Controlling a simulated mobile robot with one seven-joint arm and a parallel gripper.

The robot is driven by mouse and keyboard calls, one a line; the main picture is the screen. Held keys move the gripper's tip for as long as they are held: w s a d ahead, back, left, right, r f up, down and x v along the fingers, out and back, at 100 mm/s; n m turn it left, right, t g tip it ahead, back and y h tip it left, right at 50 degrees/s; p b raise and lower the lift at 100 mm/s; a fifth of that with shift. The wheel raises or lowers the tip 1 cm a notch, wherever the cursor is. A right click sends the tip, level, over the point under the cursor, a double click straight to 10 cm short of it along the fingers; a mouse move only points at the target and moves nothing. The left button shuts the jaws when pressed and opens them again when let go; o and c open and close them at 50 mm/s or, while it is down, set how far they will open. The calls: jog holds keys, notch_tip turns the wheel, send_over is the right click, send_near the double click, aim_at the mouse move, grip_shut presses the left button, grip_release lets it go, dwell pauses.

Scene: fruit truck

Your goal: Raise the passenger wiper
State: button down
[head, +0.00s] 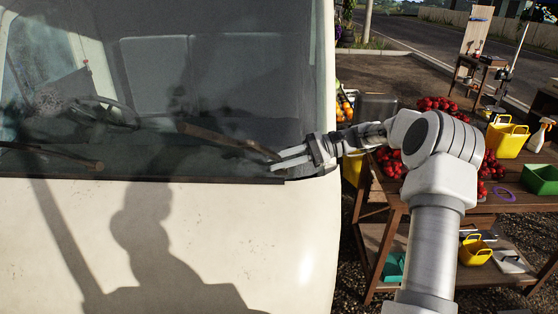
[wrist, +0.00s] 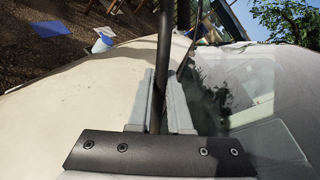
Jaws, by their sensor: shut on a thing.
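The passenger wiper (head: 228,139) is a dark, brownish bar on the right part of the truck's windshield (head: 235,85). It slants from the upper left down to my gripper (head: 279,161) near the lower right corner of the glass. In the wrist view the wiper (wrist: 166,45) runs as a dark bar between the two grey fingers of my gripper (wrist: 161,78), which is shut on it. I cannot tell how far the wiper stands off the glass. The part inside the fingers is partly hidden.
The other wiper (head: 55,153) lies low on the left, before the steering wheel (head: 105,112). The pale truck front (head: 200,240) fills the area below. Right of the truck stands a wooden stand (head: 370,205) with red fruit (head: 393,165), yellow baskets (head: 506,138) and a spray bottle (head: 541,133).

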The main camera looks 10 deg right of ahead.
jog(key=shift+d, duration=0.1)
jog(key=c, duration=0.8)
grip_release()
jog(key=shift+c, duration=0.2)
jog(key=shift+d, duration=0.15)
jog(key=v, duration=1.7)
jog(key=shift+d, duration=0.1)
